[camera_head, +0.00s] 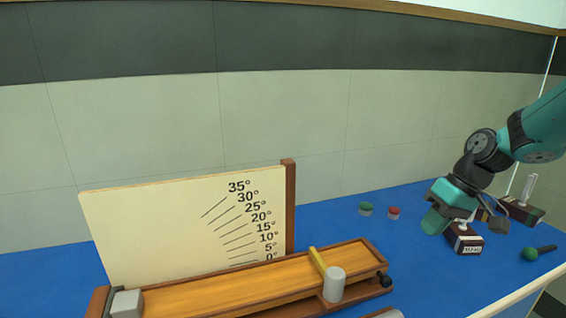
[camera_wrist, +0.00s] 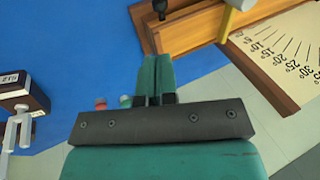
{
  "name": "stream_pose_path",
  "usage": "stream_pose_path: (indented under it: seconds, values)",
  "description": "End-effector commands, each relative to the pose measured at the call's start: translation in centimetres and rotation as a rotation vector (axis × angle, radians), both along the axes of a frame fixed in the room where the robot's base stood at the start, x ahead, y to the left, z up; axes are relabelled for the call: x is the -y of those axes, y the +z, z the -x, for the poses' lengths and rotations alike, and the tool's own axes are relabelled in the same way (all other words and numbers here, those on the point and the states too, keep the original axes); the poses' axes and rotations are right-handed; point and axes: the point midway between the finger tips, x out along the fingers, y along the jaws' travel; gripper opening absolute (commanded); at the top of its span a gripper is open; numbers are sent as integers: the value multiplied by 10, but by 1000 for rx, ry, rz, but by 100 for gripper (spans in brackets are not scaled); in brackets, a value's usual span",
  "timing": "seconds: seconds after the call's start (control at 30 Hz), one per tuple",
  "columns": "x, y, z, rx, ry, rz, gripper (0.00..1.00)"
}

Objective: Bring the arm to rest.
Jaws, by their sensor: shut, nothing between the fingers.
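My arm reaches in from the right edge in the head view, and my gripper (camera_head: 434,221) hangs low over the blue bench top, left of a dark block with a white label. In the wrist view the two teal fingers of my gripper (camera_wrist: 154,78) are pressed together with nothing between them. No object is held. Whether the fingertips touch the bench cannot be told.
A wooden ramp (camera_head: 220,285) with an angle board (camera_head: 160,220) stands at the left. A labelled dark block (camera_head: 464,240), a green cap (camera_head: 365,208), a red cap (camera_head: 393,212) and a green-headed tool (camera_head: 530,254) lie near the arm.

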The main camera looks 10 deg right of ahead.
Motion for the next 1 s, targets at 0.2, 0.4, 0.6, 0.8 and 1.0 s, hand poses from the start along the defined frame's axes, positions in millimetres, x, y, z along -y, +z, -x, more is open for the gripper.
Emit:
stream_pose_path:
  seconds: [0.2, 0.4, 0.6, 0.8, 1.0]
  values:
    - [-118, 51, 63, 33, 164, 38, 0]
    - [-193, 73, 164, 70, 314, 58, 0]
    - [-213, 74, 220, 90, 384, 62, 0]
    - [-214, 73, 226, 91, 389, 61, 0]
    - [-214, 73, 226, 91, 389, 61, 0]
